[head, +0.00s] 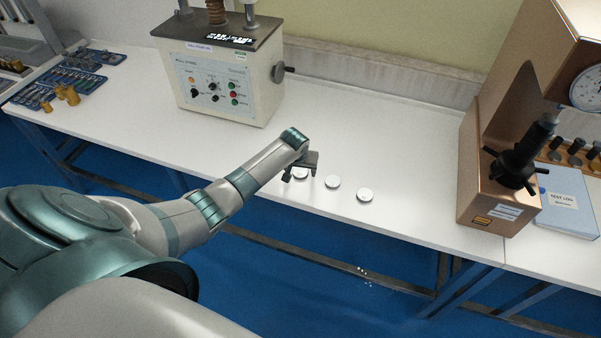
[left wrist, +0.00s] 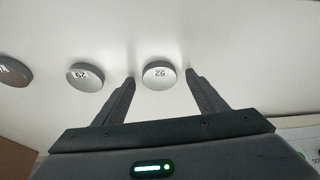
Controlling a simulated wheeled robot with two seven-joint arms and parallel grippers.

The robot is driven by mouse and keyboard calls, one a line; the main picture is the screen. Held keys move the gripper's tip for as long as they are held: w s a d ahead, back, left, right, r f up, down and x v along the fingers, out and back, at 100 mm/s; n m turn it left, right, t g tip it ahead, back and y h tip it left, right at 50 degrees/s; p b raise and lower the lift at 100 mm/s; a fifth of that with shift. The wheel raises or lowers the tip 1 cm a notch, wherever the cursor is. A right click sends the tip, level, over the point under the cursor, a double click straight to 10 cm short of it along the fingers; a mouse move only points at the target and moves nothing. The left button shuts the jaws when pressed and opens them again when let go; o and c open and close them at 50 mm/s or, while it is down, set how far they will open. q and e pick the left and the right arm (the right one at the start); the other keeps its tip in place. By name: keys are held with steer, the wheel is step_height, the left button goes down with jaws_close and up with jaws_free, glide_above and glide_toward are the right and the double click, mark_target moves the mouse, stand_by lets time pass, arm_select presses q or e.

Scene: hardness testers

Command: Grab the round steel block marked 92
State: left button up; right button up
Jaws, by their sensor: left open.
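The round steel block that looks marked 92 (left wrist: 158,78) lies on the white bench in the left wrist view, its number upside down. My left gripper (left wrist: 160,77) is open, with one fingertip on each side of this block and a gap on both sides. In the head view the left gripper (head: 300,175) is over the leftmost of three round blocks, partly hiding that block (head: 301,174). I cannot tell how far the fingertips are above the bench. My right gripper is not in view.
A second round block (head: 333,182) and a third (head: 365,195) lie to the right in a row. A control-panel tester (head: 225,85) stands behind left, a copper-coloured tester (head: 485,190) and blue test log (head: 567,205) at right. The bench (head: 400,150) is clear between them.

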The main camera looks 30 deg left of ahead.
mark_target(303, 173)
arm_select(q)
steer(key=shift+c, duration=0.6)
steer(key=c, duration=1.2)
steer(key=shift+c, duration=0.2)
steer(key=shift+r, duration=0.1)
steer(key=shift+r+b, duration=0.3)
steer(key=shift+r, duration=0.2)
steer(key=r, duration=0.1)
steer(key=r+b, duration=0.1)
steer(key=r, duration=0.1)
steer(key=shift+w+d+b, duration=0.3)
steer(key=shift+d+b, duration=0.05)
steer(key=shift+d, duration=0.05)
steer(key=w+d+r+b, duration=0.4)
steer(key=w+d+r, duration=0.1)
steer(key=d, duration=0.4)
steer(key=shift+w+r, duration=0.3)
steer(key=shift+r, duration=0.6)
